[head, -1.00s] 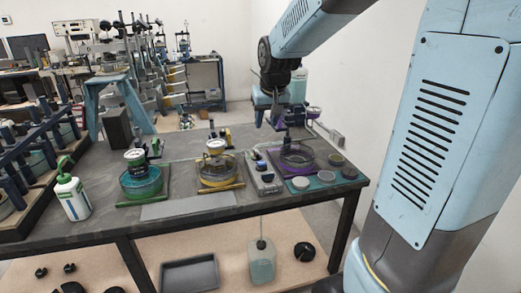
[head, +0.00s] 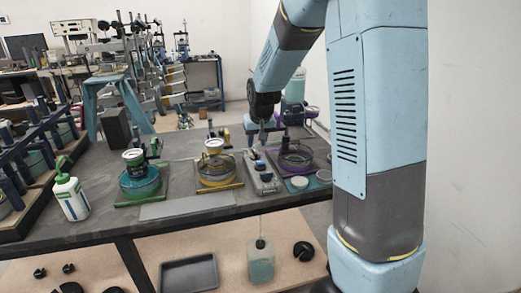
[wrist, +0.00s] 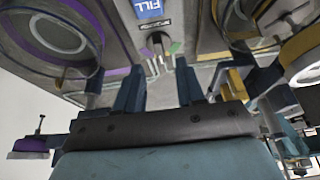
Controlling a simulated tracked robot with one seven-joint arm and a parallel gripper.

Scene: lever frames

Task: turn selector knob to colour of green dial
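The grey selector box (head: 263,178) sits on the table between the yellow and purple stations. In the wrist view, its panel shows a blue FILL label, the dark selector knob (wrist: 157,43) and small coloured marks, one green. The knob's exact pointing is unclear. My gripper (wrist: 158,78) is open and empty, its two blue fingers apart below the knob in the picture, seemingly not touching it. In the head view my wrist is above and behind the box; the fingertips are unclear. The green-rimmed dial (head: 134,156) stands over the green dish (head: 140,184) at left.
A yellow dish (head: 215,174) with a dial stands left of the box. A purple dish (head: 296,160) is close on its right. Round grey and green pads (head: 298,183) lie near the table's front right. A white bottle (head: 70,193) stands at left.

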